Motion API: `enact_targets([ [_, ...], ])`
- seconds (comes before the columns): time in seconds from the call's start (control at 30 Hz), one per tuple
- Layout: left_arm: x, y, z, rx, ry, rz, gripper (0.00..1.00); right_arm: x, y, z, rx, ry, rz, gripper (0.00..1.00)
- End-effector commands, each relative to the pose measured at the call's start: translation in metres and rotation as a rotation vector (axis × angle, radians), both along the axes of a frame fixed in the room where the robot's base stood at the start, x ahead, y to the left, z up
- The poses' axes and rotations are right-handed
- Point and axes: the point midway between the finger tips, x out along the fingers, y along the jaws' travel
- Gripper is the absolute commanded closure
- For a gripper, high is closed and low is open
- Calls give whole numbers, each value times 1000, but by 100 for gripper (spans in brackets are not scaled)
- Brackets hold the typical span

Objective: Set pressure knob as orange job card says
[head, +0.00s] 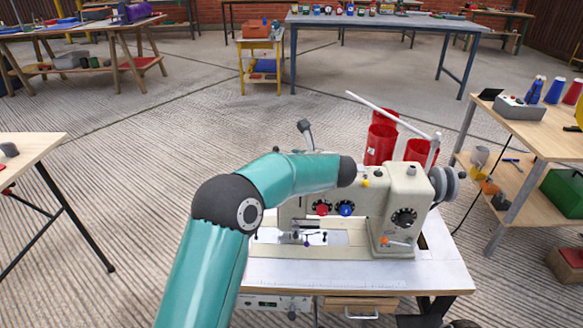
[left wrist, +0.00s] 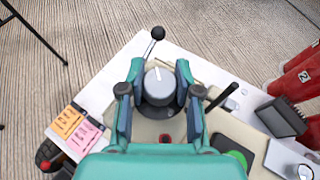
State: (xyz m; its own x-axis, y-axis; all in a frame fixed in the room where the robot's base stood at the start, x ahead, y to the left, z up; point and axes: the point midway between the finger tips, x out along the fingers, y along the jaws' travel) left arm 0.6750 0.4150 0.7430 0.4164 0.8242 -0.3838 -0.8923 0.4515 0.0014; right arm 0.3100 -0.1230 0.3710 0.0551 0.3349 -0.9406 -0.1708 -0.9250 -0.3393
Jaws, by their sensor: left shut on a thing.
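In the left wrist view, a grey round knob (left wrist: 159,88) with a white pointer line sits on a dark dial base on the cream machine. The pointer is toward the top of that view, tilted slightly left. My left gripper (left wrist: 160,95) is shut on the knob, one finger on each side. An orange card (left wrist: 67,122) with small dark marks lies at the left, beside a pink card (left wrist: 83,138); their marks are too small to read. In the head view my teal left arm reaches over the sewing machine (head: 398,190); its gripper and this knob are hidden there.
A lever with a black ball (left wrist: 157,33) rises just beyond the knob. A black rod (left wrist: 222,97) stands close right of the gripper. A wooden workbench (head: 545,135) is at the right.

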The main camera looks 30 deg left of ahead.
Motion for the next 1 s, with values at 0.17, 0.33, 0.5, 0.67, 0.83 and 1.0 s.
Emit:
enact_targets([
  [0.17, -1, 1, -5, 2, -7, -162, 100, 0, 0, -38, 0, 0, 0, 43],
  [0.33, -1, 2, -3, 3, -6, -322, 100, 0, 0, -57, 0, 0, 0, 43],
  [0.5, -1, 2, -1, 3, -3, -478, 100, 0, 0, -68, 0, 0, 0, 43],
  [0.67, -1, 3, 0, 3, -4, -604, 100, 0, 0, -73, 0, 0, 0, 43],
  [0.83, 0, 2, 2, 3, -3, -710, 100, 0, 0, -74, 0, 0, 0, 43],
  [1.0, 0, 2, 2, 3, -3, -776, 100, 0, 0, -74, 0, 0, 0, 43],
])
